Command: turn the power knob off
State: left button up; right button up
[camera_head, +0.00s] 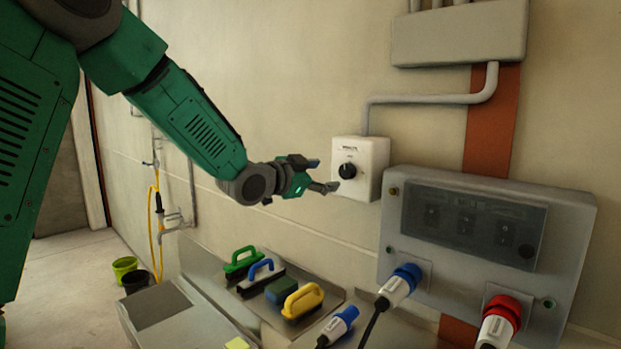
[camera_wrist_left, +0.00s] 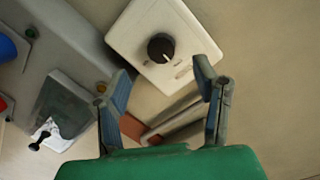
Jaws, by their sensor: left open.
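The power knob (camera_head: 347,171) is a round black knob on a white box (camera_head: 372,160) fixed to the wall. In the left wrist view the knob (camera_wrist_left: 161,47) sits on the white plate (camera_wrist_left: 190,22), beyond the fingertips and a little above the middle of the gap. A light pointer mark shows on it, but its printed labels are too small to read. My left gripper (camera_head: 325,175) is open and empty, just left of the white box in the head view. Its two fingers (camera_wrist_left: 163,80) stand apart in the wrist view, not touching the knob. My right gripper is not in view.
A grey socket panel (camera_head: 390,240) with a blue plug (camera_head: 401,285) and a red plug (camera_head: 500,318) is right of and below the knob box. A grey conduit (camera_head: 420,99) runs above it. Several handled brushes (camera_head: 303,300) lie on a bench below.

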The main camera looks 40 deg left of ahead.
pick_arm(q)
jog(key=shift+s+a+r, duration=0.1)
jog(key=shift+s+a, duration=0.1)
jog(key=shift+s, duration=0.95)
jog(key=shift+s+a+r, duration=0.1)
jog(key=shift+s+a, duration=0.05)
jog(key=shift+s, duration=1)
jog(key=shift+f, duration=0.1)
jog(key=s+d+f+n+g+b, duration=0.1)
jog(key=s+d+f+g+b, duration=0.15)
jog(key=f, duration=1.05)
jog(key=s+d+f+n+g+b, duration=0.2)
jog(key=s+d+f+g, duration=0.15)
jog(key=f, duration=0.85)
jog(key=s+d+f+n+g+b, duration=0.1)
jog(key=s+d+f+g+b, duration=0.2)
jog(key=f, duration=1)
jog(key=s+d+f+n+g+b, duration=0.1)
jog(key=s+d+f+g+b, duration=0.1)
jog(key=s+f, duration=0.9)
jog(key=s+d+f+n+g+y+b, duration=0.1)
jog(key=s+d+f+g, duration=0.4)
jog(key=s+f, duration=0.7)
jog(key=s+b, duration=0.1)
jog(key=s, duration=0.3)
jog(key=shift+s+d+f+n, duration=0.15)
jog(key=shift+s+d+n, duration=0.15)
jog(key=shift+s+n, duration=0.1)
jog(key=shift+w, duration=0.15)
